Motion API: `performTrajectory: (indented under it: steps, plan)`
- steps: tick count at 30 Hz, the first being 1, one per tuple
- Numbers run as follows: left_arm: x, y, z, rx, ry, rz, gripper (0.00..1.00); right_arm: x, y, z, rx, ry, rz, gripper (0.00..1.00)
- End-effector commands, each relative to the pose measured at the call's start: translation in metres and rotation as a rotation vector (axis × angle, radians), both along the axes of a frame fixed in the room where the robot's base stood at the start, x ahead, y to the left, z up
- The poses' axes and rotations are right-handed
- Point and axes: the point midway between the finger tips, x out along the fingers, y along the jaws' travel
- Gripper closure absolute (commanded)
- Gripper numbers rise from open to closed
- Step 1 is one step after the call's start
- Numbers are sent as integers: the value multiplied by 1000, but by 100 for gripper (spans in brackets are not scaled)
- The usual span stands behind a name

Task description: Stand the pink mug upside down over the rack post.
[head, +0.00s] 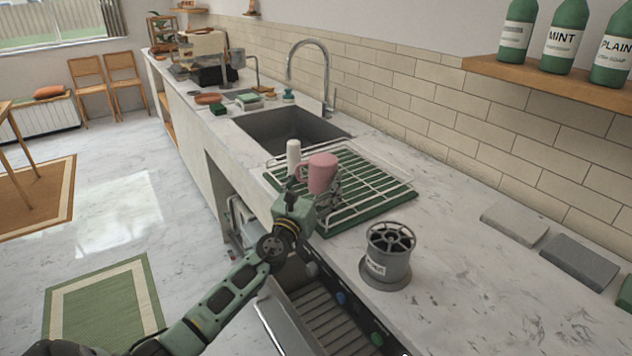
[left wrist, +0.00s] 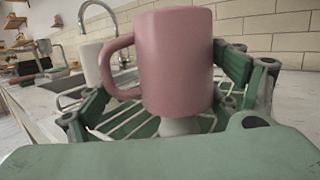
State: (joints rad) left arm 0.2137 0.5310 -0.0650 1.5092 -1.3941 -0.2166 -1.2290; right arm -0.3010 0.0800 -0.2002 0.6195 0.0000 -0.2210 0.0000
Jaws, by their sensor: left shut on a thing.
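The pink mug (head: 322,174) is over the dish rack (head: 358,196), held between the fingers of my left gripper (head: 313,189). In the left wrist view the mug (left wrist: 178,62) looks roughly vertical, its handle to the left, with a green finger on each side. A pale rounded piece (left wrist: 181,126) shows just under the mug; whether it is a post, and whether the mug touches it, I cannot tell. The mug's top looks closed in the head view. A white upright post (head: 293,155) stands beside the mug on the left. My right gripper is out of view.
The sink (head: 285,127) and tap (head: 326,80) lie behind the rack. A grey slotted holder (head: 389,256) stands on the counter in front right. An open appliance drawer (head: 318,318) is below the counter edge. Soap bottles (head: 562,38) stand on the shelf.

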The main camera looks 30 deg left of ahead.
Motion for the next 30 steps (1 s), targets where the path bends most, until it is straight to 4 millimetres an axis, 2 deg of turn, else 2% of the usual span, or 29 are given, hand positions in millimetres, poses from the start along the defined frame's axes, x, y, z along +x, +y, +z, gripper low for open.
performTrajectory:
  steps: [19, 20, 25, 30]
  plan:
    - [0, 0, -4, 0, -2, 0, 52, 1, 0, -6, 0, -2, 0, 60]
    - [0, 0, -4, 1, -3, 0, 14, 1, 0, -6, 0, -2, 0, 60]
    - [0, 0, -4, 0, -2, 0, 0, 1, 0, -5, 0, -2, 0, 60]
    - [0, 0, -4, 0, -1, 0, 0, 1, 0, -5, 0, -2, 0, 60]
